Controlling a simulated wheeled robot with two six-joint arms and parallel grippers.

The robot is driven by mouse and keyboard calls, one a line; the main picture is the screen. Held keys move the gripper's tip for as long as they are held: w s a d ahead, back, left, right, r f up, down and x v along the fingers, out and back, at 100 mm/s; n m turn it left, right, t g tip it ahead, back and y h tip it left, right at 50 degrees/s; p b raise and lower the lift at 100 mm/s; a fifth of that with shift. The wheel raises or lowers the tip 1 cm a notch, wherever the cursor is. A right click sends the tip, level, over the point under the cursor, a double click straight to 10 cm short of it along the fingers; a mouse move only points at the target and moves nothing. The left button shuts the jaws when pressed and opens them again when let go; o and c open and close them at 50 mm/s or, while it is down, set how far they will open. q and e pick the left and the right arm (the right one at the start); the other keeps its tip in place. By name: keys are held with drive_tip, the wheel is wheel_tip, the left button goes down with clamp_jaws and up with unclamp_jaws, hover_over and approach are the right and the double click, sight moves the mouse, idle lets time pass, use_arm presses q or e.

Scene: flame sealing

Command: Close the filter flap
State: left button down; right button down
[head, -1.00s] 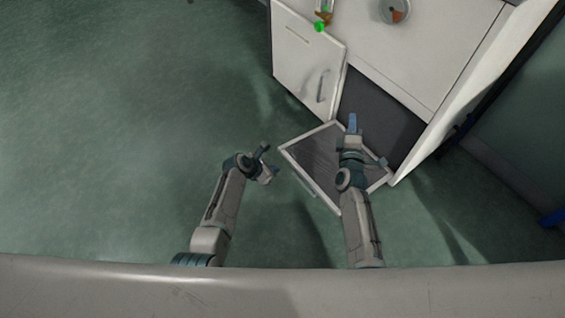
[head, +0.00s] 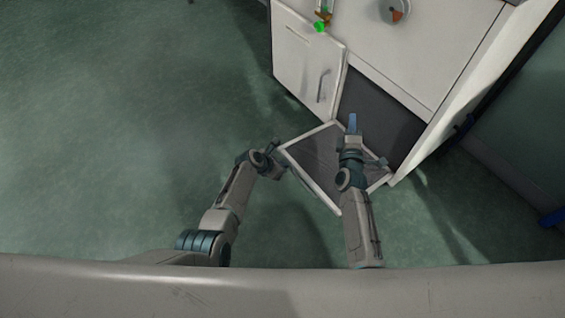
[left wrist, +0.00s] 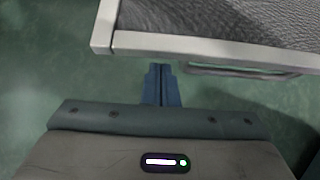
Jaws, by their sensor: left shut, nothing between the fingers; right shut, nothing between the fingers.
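The filter flap (head: 312,158) is a square panel with a pale frame and dark mesh. It stands open, folded out from the dark opening in the cabinet's front. My left gripper (head: 286,168) is shut and empty, close to the flap's left edge. In the left wrist view its blue fingers (left wrist: 161,85) are just off the flap's frame (left wrist: 200,46), with a thin bar (left wrist: 240,71) beside them. I cannot tell whether they touch the flap. My right gripper (head: 352,125) is shut and empty above the flap, hiding part of it.
The white cabinet (head: 410,60) has a dark opening (head: 385,120) behind the flap. A white door (head: 305,60) with a handle stands to the left. A bottle with a green part (head: 320,26) and a round dish (head: 394,11) are on top. The green floor at left is clear.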

sight(287, 160)
use_arm(q)
drive_tip(key=shift+w+d+r, duration=0.1)
drive_tip(key=shift+r, duration=0.6)
drive_tip(key=shift+w+d+r, duration=0.1)
drive_tip(key=shift+r, duration=0.9)
use_arm(e)
drive_tip(key=c, duration=1.5)
unclamp_jaws()
drive_tip(key=shift+c, duration=0.2)
